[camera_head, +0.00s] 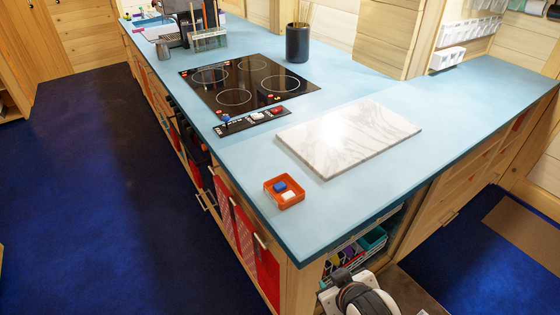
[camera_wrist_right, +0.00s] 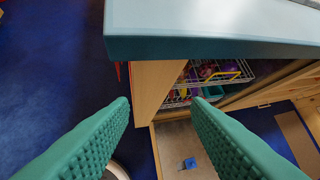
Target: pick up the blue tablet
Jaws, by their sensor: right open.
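A small blue block (camera_head: 280,187), which looks like the blue tablet, lies in a square orange tray (camera_head: 298,201) beside a white block (camera_head: 288,195). The tray sits near the front edge of the light blue counter, left of the marble board. The tray is not visible in the right wrist view. My right gripper (camera_wrist_right: 160,102) shows there with two green ribbed fingers, apart and empty. It is in front of the counter's end, below the level of the top. My left gripper is in neither view.
A marble board (camera_head: 348,135), a black cooktop (camera_head: 248,80) and a dark cup (camera_head: 298,44) stand on the counter (camera_head: 450,90). Under its end is an open shelf with a wire basket (camera_wrist_right: 215,73). A small blue object (camera_wrist_right: 188,163) lies low on a pale surface.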

